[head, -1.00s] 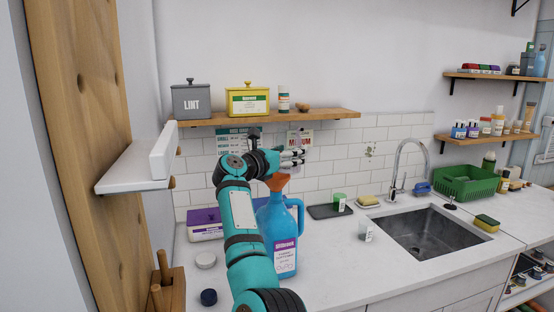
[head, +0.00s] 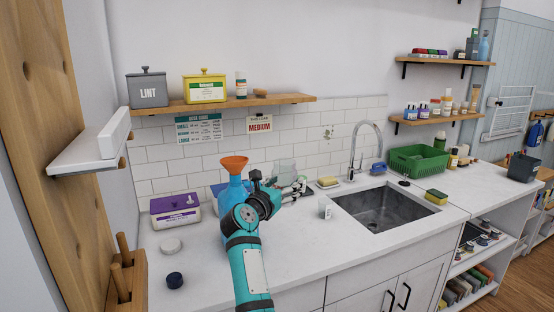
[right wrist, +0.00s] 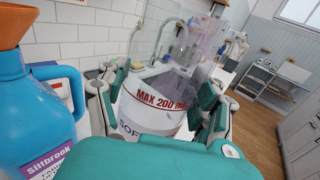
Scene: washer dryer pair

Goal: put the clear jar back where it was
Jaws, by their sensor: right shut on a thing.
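The clear jar (right wrist: 158,118) is between the fingers of my right gripper (right wrist: 160,100) in the right wrist view. It carries red "MAX 200 ml" print and dark lettering beginning "SOF". In the head view my right gripper (head: 293,187) is above the counter, just right of the blue jug, and the jar shows as a pale see-through shape (head: 286,168) at its fingers. The gripper is shut on the jar. The arm hides part of the counter. I cannot tell whether the jar touches anything below. My left gripper is out of view.
The blue jug (head: 234,190) with an orange funnel stands close left of my gripper. A small labelled cup (head: 325,208) stands near the sink (head: 385,212). A purple-lidded box (head: 174,210) is at left. The wooden shelf (head: 225,104) holds tins.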

